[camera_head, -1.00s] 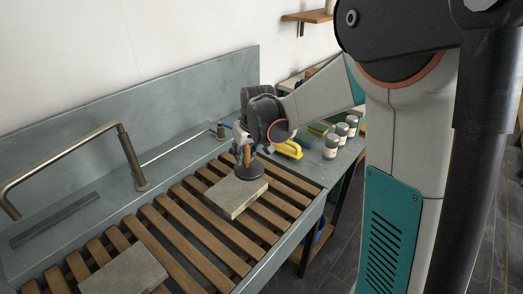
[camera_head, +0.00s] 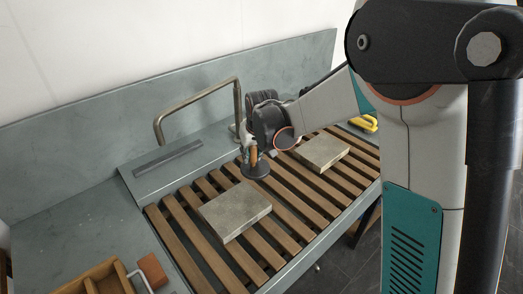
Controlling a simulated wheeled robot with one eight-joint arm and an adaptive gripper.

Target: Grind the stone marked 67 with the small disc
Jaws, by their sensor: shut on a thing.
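My gripper (camera_head: 250,146) is shut on the upright handle of a small dark round disc (camera_head: 256,168). The disc hangs or rests by the slats, just beyond the far right corner of a grey stone slab (camera_head: 234,209); I cannot tell whether it touches anything. A second grey stone slab (camera_head: 322,152) lies on the slats to the right, behind my wrist and apart from the disc. I can read no number on either stone, so I cannot tell which is 67.
The slabs lie on a wooden slatted rack (camera_head: 292,233) in a grey metal sink. A bent metal pipe (camera_head: 197,97) rises at the back. A wooden box (camera_head: 101,279) and a reddish-brown block (camera_head: 152,270) are at front left. A yellow object (camera_head: 364,123) is at far right.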

